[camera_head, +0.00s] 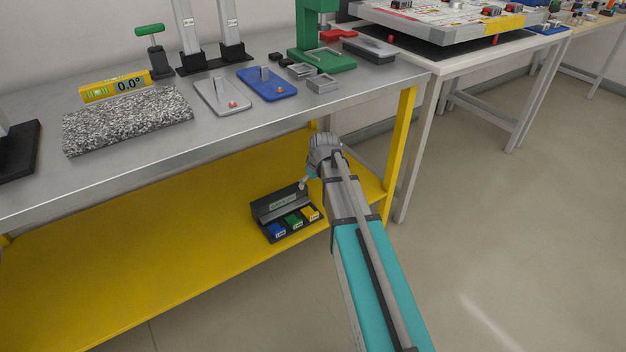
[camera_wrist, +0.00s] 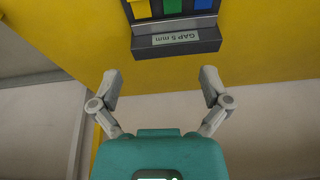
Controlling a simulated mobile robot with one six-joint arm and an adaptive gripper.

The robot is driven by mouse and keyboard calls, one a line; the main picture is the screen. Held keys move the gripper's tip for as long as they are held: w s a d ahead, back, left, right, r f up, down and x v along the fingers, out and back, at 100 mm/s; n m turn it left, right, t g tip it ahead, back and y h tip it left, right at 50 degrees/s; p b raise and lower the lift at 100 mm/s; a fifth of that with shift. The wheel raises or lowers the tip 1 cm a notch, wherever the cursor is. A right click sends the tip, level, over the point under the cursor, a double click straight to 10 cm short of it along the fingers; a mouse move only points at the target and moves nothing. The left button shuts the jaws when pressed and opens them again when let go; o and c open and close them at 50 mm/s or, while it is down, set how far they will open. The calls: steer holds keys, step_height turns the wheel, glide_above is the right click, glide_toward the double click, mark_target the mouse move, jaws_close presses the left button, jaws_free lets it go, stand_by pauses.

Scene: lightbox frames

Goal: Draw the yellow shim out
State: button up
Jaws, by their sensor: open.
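The yellow shim (camera_head: 311,214) sits in the right slot of a dark shim box (camera_head: 272,238), beside a green shim (camera_head: 294,221) and a blue shim (camera_head: 276,230). The box stands on the yellow lower shelf. In the wrist view the yellow shim (camera_wrist: 141,9) is at the top, cut off by the frame edge, left of the green and blue shims. The box's label there reads "GAP 5 mm", upside down. My gripper (camera_wrist: 161,82) is open and empty, with its fingertips apart from the box. In the head view my wrist hides most of it.
The steel worktop (camera_head: 225,130) overhangs the yellow shelf (camera_head: 150,255). A yellow table leg (camera_head: 401,140) stands close to my arm on the right. The shelf left of the box is clear. A granite block (camera_head: 128,122) and blue and grey plates lie on the worktop.

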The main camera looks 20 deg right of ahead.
steer(key=s+a+r+p, duration=0.1)
steer(key=s+r+p, duration=0.2)
steer(key=r+p, duration=0.1)
steer(key=shift+r+g+p, duration=0.3)
steer(key=shift+r+p, duration=0.05)
steer(key=shift+r, duration=0.25)
steer(key=shift+s, duration=0.1)
steer(key=s+a+m+g+h, duration=0.1)
steer(key=s+a+m+g, duration=0.25)
steer(key=s, duration=1.45)
step_height(320, 180, up, 28)
steer(key=w+p, duration=0.1)
steer(key=p, duration=2.8)
steer(key=shift+a+r+n+t, duration=0.25)
steer(key=shift+n+t, duration=0.1)
steer(key=shift+t, duration=0.1)
